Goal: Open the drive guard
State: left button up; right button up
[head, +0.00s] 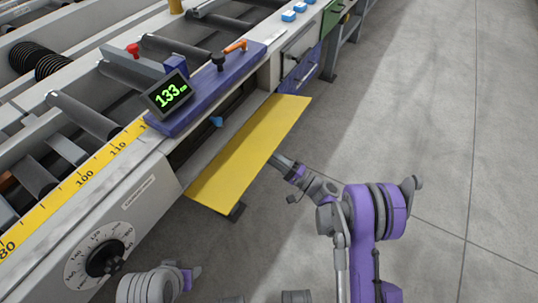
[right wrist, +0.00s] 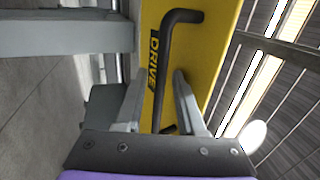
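The drive guard (head: 250,150) is a long yellow panel on the front of the runout table. It juts out from the table's side, tilted outward, with a dark opening behind its upper edge. In the right wrist view the yellow guard (right wrist: 215,45) carries a black bar handle (right wrist: 168,65) and the word DRIVE. My right gripper (right wrist: 160,85) has a finger on each side of the handle, with a visible gap at the left finger. In the head view its fingertips are hidden at the guard's outer edge. Part of my left arm shows at the bottom left; its fingers are not clear.
A display (head: 168,93) reading 133 stands on a blue plate (head: 215,90) above the opening. A black dial knob (head: 105,258) is on the table's front face. Rollers and a yellow scale (head: 85,180) lie along the top. The grey floor (head: 420,120) at right is clear.

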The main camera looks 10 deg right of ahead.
jog(key=p+v, duration=0.1)
jog(key=v, duration=1)
jog(key=shift+p, duration=0.4)
jog(key=shift+a, duration=0.1)
